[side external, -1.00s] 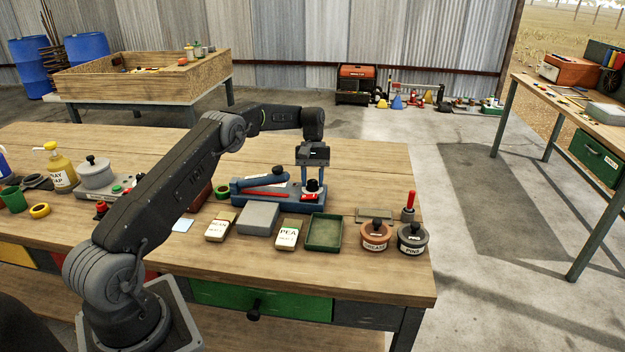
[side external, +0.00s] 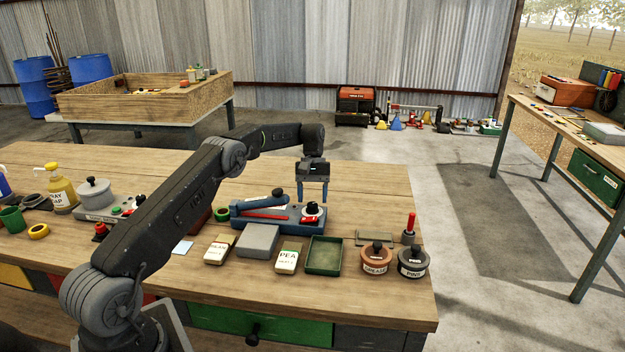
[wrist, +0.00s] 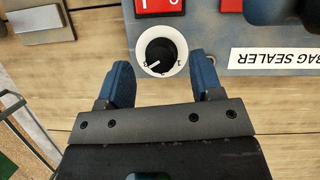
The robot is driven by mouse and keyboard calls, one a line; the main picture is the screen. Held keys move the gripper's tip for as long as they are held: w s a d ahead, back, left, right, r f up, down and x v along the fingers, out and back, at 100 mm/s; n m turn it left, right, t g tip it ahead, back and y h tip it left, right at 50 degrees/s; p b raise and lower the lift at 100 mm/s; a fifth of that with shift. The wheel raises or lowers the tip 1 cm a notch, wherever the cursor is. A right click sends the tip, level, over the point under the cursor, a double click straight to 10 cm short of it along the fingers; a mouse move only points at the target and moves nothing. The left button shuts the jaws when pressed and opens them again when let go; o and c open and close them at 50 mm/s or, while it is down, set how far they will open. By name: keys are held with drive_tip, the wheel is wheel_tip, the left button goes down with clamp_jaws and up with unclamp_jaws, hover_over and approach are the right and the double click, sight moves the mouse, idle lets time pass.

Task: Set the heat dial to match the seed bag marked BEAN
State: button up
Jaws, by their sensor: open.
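The blue bag sealer (side external: 250,216) stands on the workbench. Its black heat dial (side external: 312,208) on a white disc is at its right end. In the wrist view the dial (wrist: 160,49) shows a white pointer line aimed lower left, near a numeral that looks like 3; a 1 is at lower right. My gripper (side external: 313,197) is open and empty, close by the dial; its blue fingers (wrist: 160,66) sit either side of the dial's near edge, apart from it. The bag marked BEAN (side external: 219,249) lies left of a grey block; its small lower print is unreadable here.
A PEA bag (side external: 287,260), grey block (side external: 258,241) and green tray (side external: 324,256) lie in front of the sealer. GREASE (side external: 376,259) and PINS (side external: 412,263) pots and a red-handled tool (side external: 410,228) stand right. The sealer's red switch (wrist: 158,6) is beside the dial.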

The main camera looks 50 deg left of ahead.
drive_tip(key=r, duration=0.7)
drive_tip(key=shift+w+a, duration=0.15)
drive_tip(key=shift+a, duration=0.05)
drive_tip(key=shift+r, duration=0.5)
drive_tip(key=s+d+r+m+t+y, duration=0.2)
drive_tip(key=s+d+r+m, duration=0.1)
drive_tip(key=d+r, duration=0.75)
drive_tip(key=s+d+r+m+t+y, duration=0.1)
drive_tip(key=s+d+r+m+t, duration=0.1)
drive_tip(key=s+d+r, duration=0.6)
drive_tip(key=s+d+f+m+t, duration=0.1)
drive_tip(key=s+d+f, duration=0.1)
drive_tip(key=s, duration=0.5)
drive_tip(key=s+d+f+m+t, duration=0.2)
drive_tip(key=s+f, duration=0.1)
drive_tip(key=s, duration=0.4)
drive_tip(key=s+d+f+m+t, duration=0.1)
drive_tip(key=s+d+f+m, duration=0.1)
drive_tip(key=s, duration=0.6)
drive_tip(key=shift+d+f+y, duration=0.3)
drive_tip(key=shift+d+f, duration=0.1)
drive_tip(key=shift+f, duration=0.25)
